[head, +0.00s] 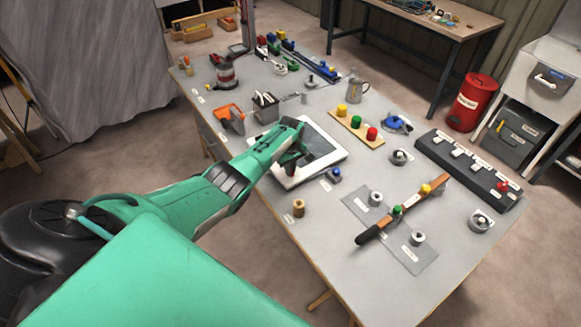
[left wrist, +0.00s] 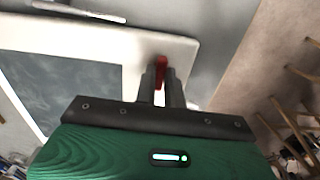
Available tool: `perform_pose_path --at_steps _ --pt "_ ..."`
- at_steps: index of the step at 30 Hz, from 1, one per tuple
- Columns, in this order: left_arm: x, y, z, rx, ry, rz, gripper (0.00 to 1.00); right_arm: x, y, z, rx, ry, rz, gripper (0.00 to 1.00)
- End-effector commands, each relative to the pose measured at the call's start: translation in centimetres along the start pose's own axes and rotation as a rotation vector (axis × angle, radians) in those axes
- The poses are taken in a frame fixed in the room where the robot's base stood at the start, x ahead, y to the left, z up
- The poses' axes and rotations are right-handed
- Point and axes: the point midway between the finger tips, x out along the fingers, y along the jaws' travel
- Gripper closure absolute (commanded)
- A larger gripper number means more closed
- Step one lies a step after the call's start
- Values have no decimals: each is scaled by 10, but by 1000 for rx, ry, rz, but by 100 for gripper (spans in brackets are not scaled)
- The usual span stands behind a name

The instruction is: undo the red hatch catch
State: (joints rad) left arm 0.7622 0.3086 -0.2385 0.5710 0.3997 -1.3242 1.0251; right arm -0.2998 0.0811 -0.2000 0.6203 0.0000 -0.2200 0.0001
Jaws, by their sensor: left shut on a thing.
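The hatch is a white frame (head: 335,157) with a dark grey pane, lying on the workbench; its frame also shows in the left wrist view (left wrist: 105,40). The red hatch catch (left wrist: 161,66) is at the frame's edge in the left wrist view, between my fingers. My left gripper (head: 289,167) is over the hatch's near left side, and its fingers show in the left wrist view (left wrist: 162,84). It is shut on the red catch. In the head view the catch is hidden by the gripper. My right gripper is not in view.
An orange holder (head: 231,119) and a grey box (head: 265,107) stand behind my left gripper. A small blue-topped part (head: 334,175) and a brass cylinder (head: 298,207) stand in front of the hatch. A wooden strip (head: 353,131) with coloured buttons lies beyond it.

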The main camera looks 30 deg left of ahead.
Motion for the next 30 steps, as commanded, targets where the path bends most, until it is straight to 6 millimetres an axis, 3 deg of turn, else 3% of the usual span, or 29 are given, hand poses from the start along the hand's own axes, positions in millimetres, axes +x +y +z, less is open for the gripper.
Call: perform_pose_path --at_steps 17,18,21,30 --pt "-2 1 -2 -31 3 3 100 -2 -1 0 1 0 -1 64" --pt "-2 1 -2 -31 4 3 83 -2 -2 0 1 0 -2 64" --pt "-2 1 -2 -31 3 3 67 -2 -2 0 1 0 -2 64" --pt "-2 0 -1 -30 1 2 67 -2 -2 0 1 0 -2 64"
